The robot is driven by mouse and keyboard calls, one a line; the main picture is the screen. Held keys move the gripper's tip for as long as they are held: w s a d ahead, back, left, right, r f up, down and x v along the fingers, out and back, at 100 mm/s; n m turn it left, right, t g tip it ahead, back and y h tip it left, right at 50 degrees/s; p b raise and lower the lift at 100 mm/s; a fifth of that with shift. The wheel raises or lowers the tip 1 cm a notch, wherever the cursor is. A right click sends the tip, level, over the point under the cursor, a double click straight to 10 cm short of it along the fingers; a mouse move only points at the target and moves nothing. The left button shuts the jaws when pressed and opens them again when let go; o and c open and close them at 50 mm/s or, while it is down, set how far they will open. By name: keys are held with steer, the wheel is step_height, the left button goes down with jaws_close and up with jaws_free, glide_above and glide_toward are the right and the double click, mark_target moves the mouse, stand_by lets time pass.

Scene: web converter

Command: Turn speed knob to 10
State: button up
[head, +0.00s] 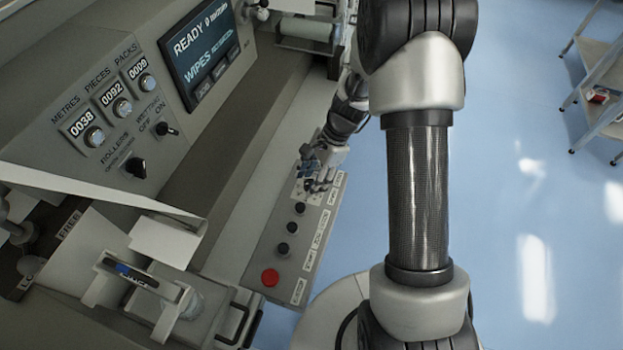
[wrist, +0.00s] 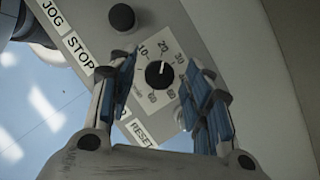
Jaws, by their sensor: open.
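The speed knob (wrist: 159,74) is a round black knob with a white pointer mark, on a pale numbered dial plate in the wrist view. The mark points up in the picture, roughly towards the 20; the 10 is at its upper left. My gripper (wrist: 158,66) is open, its blue-padded fingers to the left and right of the knob, with gaps visible between pads and knob. How far the fingertips are above the panel is hard to tell. In the head view my gripper (head: 318,172) is over the far end of the button panel (head: 263,246) and hides the knob.
A black button (wrist: 122,17) is beside the dial, near the STOP label. In the head view, several black buttons and a red button (head: 270,277) line the panel. The upright console with counters and a lit screen (head: 207,46) is at left.

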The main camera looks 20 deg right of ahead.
steer(key=shift+c, duration=0.5)
steer(key=c, duration=0.9)
steer(key=shift+n, duration=0.3)
steer(key=n+g+p, duration=0.1)
steer(key=n, duration=0.2)
steer(key=shift+w+a+g+p, duration=0.1)
steer(key=shift+g+p, duration=0.2)
steer(key=shift+p, duration=0.05)
steer(key=shift+w+n+g+h+p, duration=0.1)
steer(key=shift+n+g+h+p, duration=0.25)
steer(key=shift+n, duration=0.9)
steer(key=shift+n+g+h+p, duration=0.15)
steer(key=shift+n+g+h, duration=0.25)
steer(key=shift+n, duration=0.85)
